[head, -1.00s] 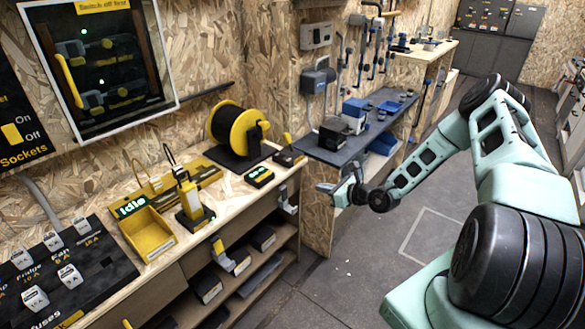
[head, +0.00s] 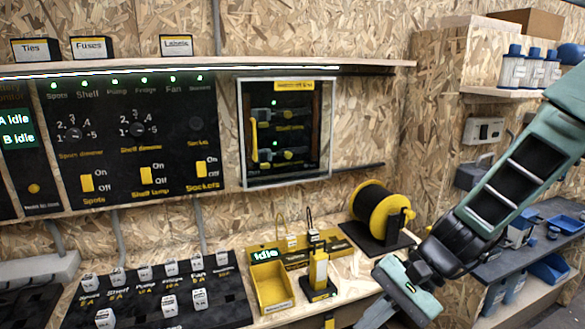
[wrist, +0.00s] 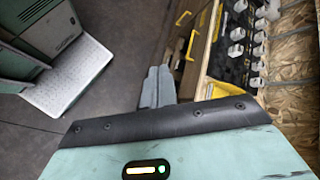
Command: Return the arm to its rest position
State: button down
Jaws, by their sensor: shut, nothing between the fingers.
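My arm reaches in from the right edge of the head view, angled down and to the left. My gripper (head: 378,312) hangs at its end, in front of the right part of the workbench and below the cable reel. In the wrist view its two grey fingers (wrist: 158,84) lie together with nothing between them. The fingers stand over the dark floor beside the bench edge. They touch nothing that I can see.
The workbench holds a yellow tray (head: 272,288), a yellow-black tool on a stand (head: 319,270), a yellow cable reel (head: 382,212) and a fuse board (head: 225,302). A dark side bench (head: 520,245) stands right. Open floor (wrist: 110,25) shows in the wrist view.

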jog(key=s+r+n+t+h, duration=0.1)
jog(key=s+r+n+h, duration=0.2)
jog(key=s+n, duration=0.4)
jog(key=s+d+r+n+t+h, duration=0.1)
jog(key=s+r+n+h, duration=0.3)
jog(key=s+n, duration=0.3)
jog(key=shift+s+d+h, duration=0.2)
jog(key=shift+s+h, duration=0.5)
jog(key=shift+s, duration=0.1)
jog(key=c, duration=2.1)
grip_release()
jog(key=shift+c, duration=0.2)
